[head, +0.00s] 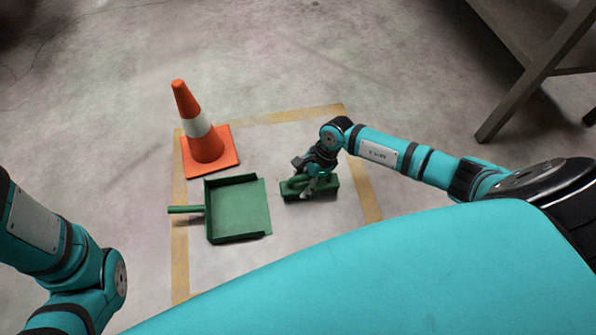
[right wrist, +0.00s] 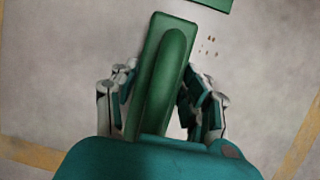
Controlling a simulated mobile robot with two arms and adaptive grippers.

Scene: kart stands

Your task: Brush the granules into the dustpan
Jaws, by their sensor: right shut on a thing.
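The green dustpan (head: 238,212) lies on the floor with its handle to the left and its open side to the right. My right gripper (head: 308,184) is shut on the green brush (head: 328,190), just right of the dustpan. In the right wrist view the fingers sit on either side of the long handle of the brush (right wrist: 155,50). Several tiny brown granules (right wrist: 211,39) lie on the floor beside the brush, near an edge of the dustpan (right wrist: 212,3). They are too small to make out in the head view. My left gripper is out of view; only part of its arm shows.
An orange and white traffic cone (head: 204,145) stands just behind the dustpan. Yellow tape (head: 369,190) marks a square on the floor around these things. A grey-brown stand with legs (head: 530,75) is at the far right. The floor beyond the tape is mostly clear.

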